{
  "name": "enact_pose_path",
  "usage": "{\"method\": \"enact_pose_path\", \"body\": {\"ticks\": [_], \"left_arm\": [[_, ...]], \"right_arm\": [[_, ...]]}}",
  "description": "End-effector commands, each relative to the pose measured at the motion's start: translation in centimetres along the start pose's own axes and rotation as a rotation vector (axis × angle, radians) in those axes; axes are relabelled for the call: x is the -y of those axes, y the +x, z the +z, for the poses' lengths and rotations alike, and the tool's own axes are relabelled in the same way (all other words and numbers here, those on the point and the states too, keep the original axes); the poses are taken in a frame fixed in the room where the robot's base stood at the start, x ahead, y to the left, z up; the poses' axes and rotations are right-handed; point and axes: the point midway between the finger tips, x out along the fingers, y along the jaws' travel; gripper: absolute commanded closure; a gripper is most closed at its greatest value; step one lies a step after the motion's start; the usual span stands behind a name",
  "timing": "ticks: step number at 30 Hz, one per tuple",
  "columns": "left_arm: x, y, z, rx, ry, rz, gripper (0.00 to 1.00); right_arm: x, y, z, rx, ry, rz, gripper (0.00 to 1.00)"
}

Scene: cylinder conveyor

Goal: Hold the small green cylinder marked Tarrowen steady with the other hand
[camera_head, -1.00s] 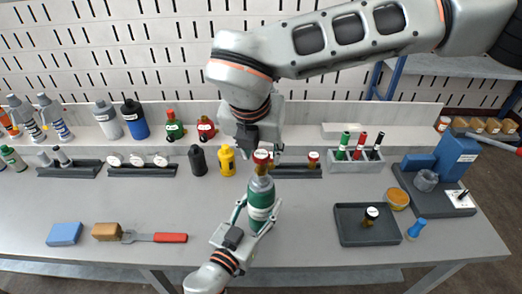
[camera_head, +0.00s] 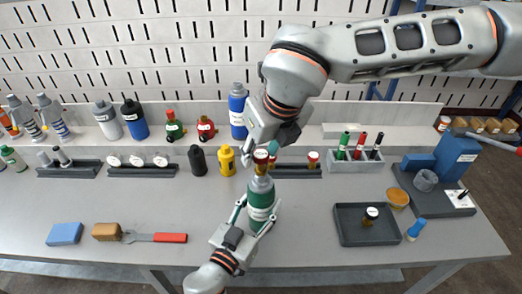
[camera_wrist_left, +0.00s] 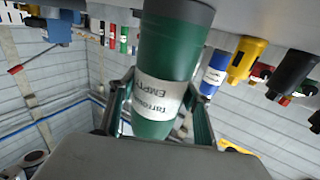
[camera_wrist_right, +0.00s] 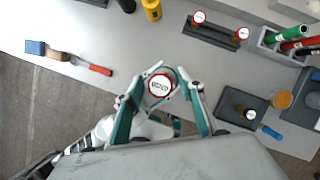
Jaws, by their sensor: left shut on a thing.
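The small green cylinder (camera_head: 261,198) stands upright with a grey shoulder and a white label. The label reads Tarrowen and EMPTY, upside down, in the left wrist view (camera_wrist_left: 156,95). A brown valve with a red-rimmed white top (camera_head: 261,157) sits on it; that top also shows in the right wrist view (camera_wrist_right: 160,86). My left gripper (camera_head: 257,212) is shut around the cylinder's body from the front. My right gripper (camera_wrist_right: 162,88) is open above the cylinder, its teal fingers on either side of the valve top and apparently apart from it.
A dark tray (camera_head: 349,232) with a small valve lies to the right. A black bottle (camera_head: 197,160), a yellow bottle (camera_head: 226,160) and a valve rack (camera_head: 296,172) stand behind. Bare table lies left of the cylinder.

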Motion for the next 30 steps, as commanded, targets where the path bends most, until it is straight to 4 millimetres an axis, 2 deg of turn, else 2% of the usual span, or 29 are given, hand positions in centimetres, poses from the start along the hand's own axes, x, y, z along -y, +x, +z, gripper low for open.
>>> {"method": "enact_pose_path", "body": {"ticks": [13,24,30], "left_arm": [[-0.05,0.01,-0.05,-0.001,0.0,0.001,0.78],[-0.05,0.01,-0.05,-0.001,-0.001,0.001,0.78],[-0.06,0.01,-0.05,-0.001,-0.001,0.001,0.78]], "right_arm": [[0.02,0.01,0.0,0.0,-0.064,0.027,0.62],[0.06,0.01,0.03,0.0,-0.397,0.168,0.62],[-0.03,0.01,0.0,0.0,-0.511,0.213,0.62]]}}
